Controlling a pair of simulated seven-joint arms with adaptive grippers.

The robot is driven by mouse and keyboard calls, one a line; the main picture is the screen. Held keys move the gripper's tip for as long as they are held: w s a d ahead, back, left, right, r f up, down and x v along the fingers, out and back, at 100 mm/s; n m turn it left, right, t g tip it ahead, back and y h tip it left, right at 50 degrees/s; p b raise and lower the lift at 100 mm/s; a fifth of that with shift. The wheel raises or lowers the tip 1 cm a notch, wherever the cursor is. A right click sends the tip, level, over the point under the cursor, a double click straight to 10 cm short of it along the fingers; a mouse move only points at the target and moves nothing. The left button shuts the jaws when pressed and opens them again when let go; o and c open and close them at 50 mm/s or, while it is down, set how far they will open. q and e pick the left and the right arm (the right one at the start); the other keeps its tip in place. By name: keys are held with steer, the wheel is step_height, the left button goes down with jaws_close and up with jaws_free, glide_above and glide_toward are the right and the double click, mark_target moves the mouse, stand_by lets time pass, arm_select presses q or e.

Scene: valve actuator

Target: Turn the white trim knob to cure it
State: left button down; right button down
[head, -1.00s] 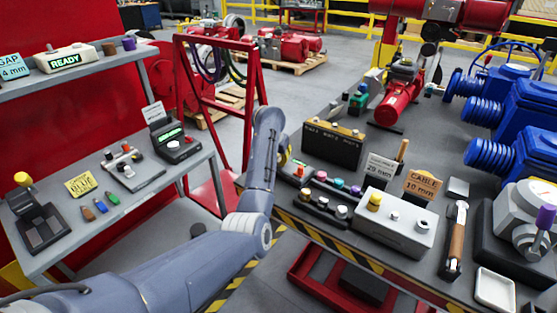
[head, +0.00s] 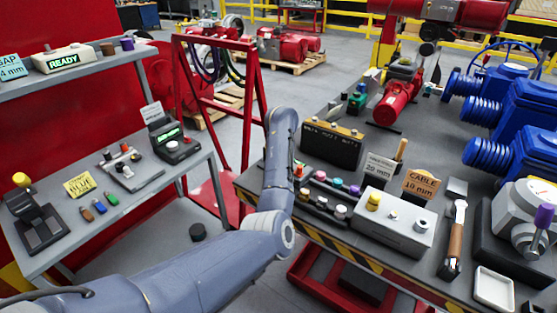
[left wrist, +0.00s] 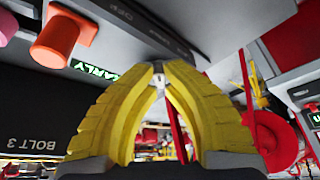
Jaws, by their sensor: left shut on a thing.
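In the left wrist view, my left gripper (left wrist: 158,72) has its yellow fingers drawn together at the tips. They are shut on a small pale piece (left wrist: 158,66), which looks like the white trim knob; the fingers hide most of it. My right gripper does not show.
An orange knob (left wrist: 62,38) and a black box marked "BOLT 3" (left wrist: 35,125) are close to my left gripper. On the right bench are a rack of coloured knobs (head: 322,205) and a grey box (head: 385,232).

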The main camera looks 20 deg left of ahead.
arm_select(q)
steer(key=c, duration=1.5)
jaws_free()
steer(key=shift+o, duration=0.2)
steer(key=shift+v, duration=3.75)
